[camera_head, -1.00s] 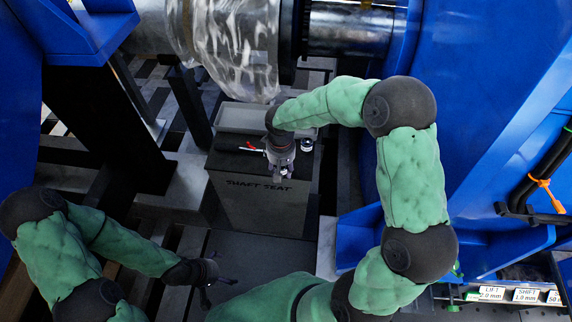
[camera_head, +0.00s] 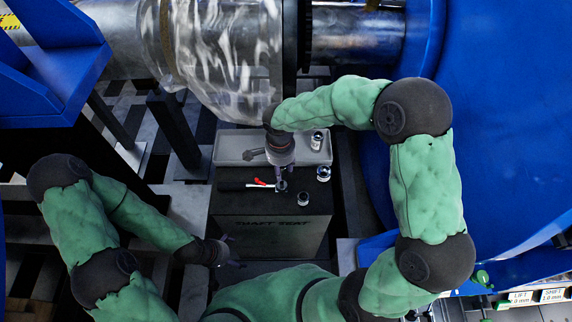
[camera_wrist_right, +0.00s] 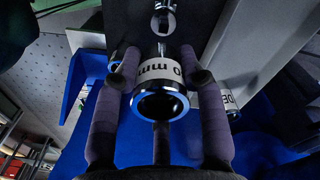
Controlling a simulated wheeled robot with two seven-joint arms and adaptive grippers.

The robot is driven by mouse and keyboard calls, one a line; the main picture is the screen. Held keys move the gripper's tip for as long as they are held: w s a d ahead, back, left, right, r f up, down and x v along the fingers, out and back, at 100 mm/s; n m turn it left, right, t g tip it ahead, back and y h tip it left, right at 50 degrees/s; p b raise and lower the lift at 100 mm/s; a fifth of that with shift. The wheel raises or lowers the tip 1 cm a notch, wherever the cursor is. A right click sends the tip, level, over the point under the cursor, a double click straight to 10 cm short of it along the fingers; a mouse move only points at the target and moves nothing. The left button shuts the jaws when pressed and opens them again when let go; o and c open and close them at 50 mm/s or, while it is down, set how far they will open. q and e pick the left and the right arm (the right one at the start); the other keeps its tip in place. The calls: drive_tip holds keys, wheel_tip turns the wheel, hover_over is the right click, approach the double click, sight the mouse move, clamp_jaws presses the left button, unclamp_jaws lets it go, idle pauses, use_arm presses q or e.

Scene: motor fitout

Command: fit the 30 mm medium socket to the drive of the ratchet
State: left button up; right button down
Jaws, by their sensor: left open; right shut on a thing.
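My right gripper (camera_head: 281,184) points down over the top of the black stand. In the right wrist view its fingers (camera_wrist_right: 160,80) are shut on a chrome socket (camera_wrist_right: 160,104) with a blue ring and a white label; only "0 mm" reads. A ratchet with a black handle (camera_head: 232,186) and a red part (camera_head: 263,182) lies on the stand, its head by my right gripper. A chrome part (camera_wrist_right: 163,21) shows beyond the held socket; I cannot tell whether it is the ratchet's head. My left gripper (camera_head: 236,251) is open and empty, low and left of the stand.
Other sockets stand near: one in the grey tray (camera_head: 316,140), one at the stand's right edge (camera_head: 323,173) and one nearer the front (camera_head: 303,199). The tray (camera_head: 232,147) also holds a dark tool (camera_head: 254,154). A large shaft (camera_head: 355,35) and blue housings (camera_head: 500,120) hem the stand in.

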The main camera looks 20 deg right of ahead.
sight(282, 182)
drive_tip(key=shift+w+m, duration=0.25)
drive_tip(key=shift+m, duration=0.15)
use_arm(q)
drive_tip(key=shift+w, duration=0.4)
drive_tip(key=shift+f, duration=0.1)
drive_tip(key=shift+f+b, duration=2.5)
drive_tip(key=shift+b, duration=0.05)
use_arm(e)
drive_tip(key=shift+f, duration=2.9)
use_arm(q)
drive_tip(key=shift+f+b, duration=0.3)
drive_tip(key=shift+b, duration=0.05)
drive_tip(key=shift+f+b, duration=1.3)
use_arm(e)
drive_tip(key=shift+f, duration=1.4)
